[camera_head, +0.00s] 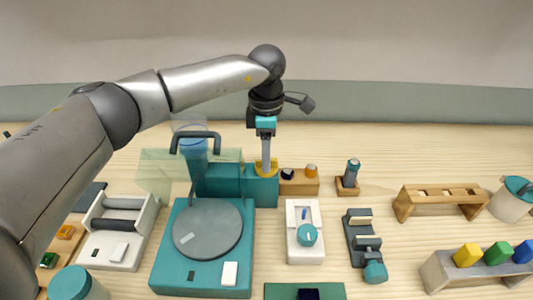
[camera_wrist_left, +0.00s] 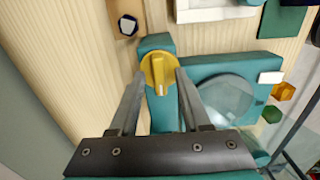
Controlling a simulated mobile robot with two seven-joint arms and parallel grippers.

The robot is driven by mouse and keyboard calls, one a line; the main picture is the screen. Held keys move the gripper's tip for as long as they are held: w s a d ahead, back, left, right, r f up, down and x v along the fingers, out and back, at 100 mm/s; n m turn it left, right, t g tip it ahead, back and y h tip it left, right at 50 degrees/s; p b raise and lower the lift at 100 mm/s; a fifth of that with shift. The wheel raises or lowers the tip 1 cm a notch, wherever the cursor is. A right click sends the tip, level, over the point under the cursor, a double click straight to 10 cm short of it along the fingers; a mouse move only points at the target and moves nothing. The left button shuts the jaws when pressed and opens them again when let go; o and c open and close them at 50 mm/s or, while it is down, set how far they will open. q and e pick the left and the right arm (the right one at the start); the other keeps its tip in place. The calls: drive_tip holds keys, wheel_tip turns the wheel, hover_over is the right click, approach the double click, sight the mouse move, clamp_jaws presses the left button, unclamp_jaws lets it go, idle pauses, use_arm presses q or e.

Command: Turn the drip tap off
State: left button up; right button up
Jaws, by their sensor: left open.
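The drip tap is a yellow knob (camera_head: 262,168) on the end of a teal block (camera_head: 226,180) behind the turntable. In the left wrist view the knob (camera_wrist_left: 157,66) shows a raised bar pointing towards the bottom of the picture. My left gripper (camera_head: 267,160) points down over the tap. Its fingers are open, one on each side of the knob in the left wrist view (camera_wrist_left: 159,78). I cannot tell whether they touch it. The gripper partly hides the knob in the head view. My right gripper is not in view.
A teal base (camera_head: 165,262) with a grey disc (camera_head: 208,232) stands in front of the tap. A wooden block (camera_head: 299,187) with knobs sits close on the right.

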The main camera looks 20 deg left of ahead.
use_arm(q)
wheel_tip(320, 180, up, 15)
drive_tip(key=shift+p, duration=0.35)
